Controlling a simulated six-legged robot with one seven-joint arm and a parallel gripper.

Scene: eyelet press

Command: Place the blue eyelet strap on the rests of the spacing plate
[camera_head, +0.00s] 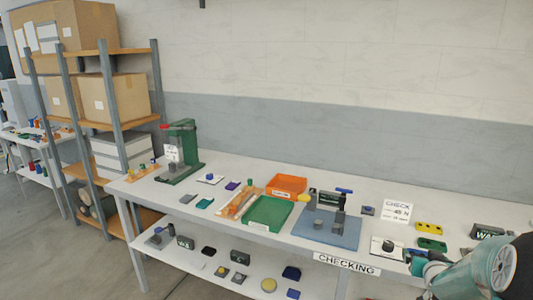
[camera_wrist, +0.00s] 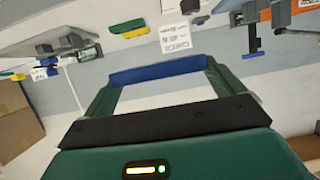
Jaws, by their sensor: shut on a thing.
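My gripper (camera_head: 416,260) is at the lower right in the head view, near the table's front edge. In the wrist view, my gripper (camera_wrist: 158,82) is shut on the blue eyelet strap (camera_wrist: 158,70), which spans between its two green fingers. The strap looks clear of any surface. In the head view it is too small and covered to make out well. I cannot tell for certain which piece is the spacing plate. A white plate with a dark round-topped part (camera_head: 387,248) lies just left of my gripper.
A yellow strap (camera_head: 429,228) and a green strap (camera_head: 431,244) lie behind my gripper. A blue base with a clamp device (camera_head: 327,230), a green tray (camera_head: 269,213) and an orange bin (camera_head: 287,186) stand further left. A green press (camera_head: 182,150) is at the far left.

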